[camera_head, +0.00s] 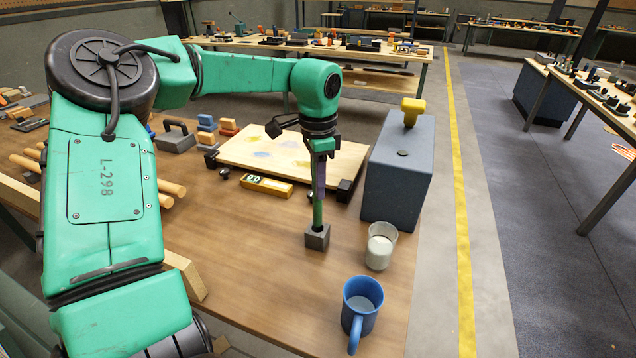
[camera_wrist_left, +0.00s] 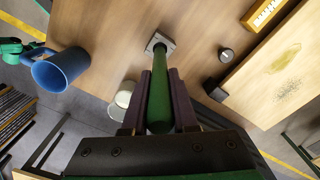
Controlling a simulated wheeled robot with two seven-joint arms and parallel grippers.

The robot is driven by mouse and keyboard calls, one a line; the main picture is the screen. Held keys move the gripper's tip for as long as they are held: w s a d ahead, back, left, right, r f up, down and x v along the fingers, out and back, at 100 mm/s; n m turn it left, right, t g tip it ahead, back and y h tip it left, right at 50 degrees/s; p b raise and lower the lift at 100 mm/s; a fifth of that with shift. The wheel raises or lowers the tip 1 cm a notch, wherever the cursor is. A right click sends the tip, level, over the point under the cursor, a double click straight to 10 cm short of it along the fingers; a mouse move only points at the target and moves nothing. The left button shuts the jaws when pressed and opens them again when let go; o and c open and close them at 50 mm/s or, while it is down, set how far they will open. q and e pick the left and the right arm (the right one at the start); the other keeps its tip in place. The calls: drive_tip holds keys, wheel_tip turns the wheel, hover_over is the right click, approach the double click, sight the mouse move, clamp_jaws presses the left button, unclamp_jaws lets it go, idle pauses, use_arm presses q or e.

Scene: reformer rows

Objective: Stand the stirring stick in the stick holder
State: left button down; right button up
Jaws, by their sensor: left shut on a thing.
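The green stirring stick (camera_head: 318,214) stands about upright, and my left gripper (camera_head: 319,188) is shut on its upper part. In the left wrist view the stick (camera_wrist_left: 160,95) runs between the two dark fingers (camera_wrist_left: 160,110). Its lower end meets the top of the small grey block-shaped stick holder (camera_head: 317,239). The wrist view also shows the holder (camera_wrist_left: 160,41) at the far end of the stick. I cannot tell how deep the tip sits in it. My right gripper is not in view.
A glass with white contents (camera_head: 380,247) and a blue mug (camera_head: 361,304) stand to the right of the holder. A grey box (camera_head: 398,175) stands behind the glass. A raised board (camera_head: 285,152) and a yellow level (camera_head: 266,186) lie behind. Bare tabletop (camera_head: 260,270) lies at front left.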

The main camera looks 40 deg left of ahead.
sight(318, 204)
use_arm(q)
drive_tip(key=shift+f+b, duration=2.8)
drive_tip(key=shift+f, duration=0.25)
drive_tip(key=c, duration=0.6)
unclamp_jaws()
wheel_tip(318, 204, up, 15)
drive_tip(key=shift+f, duration=0.15)
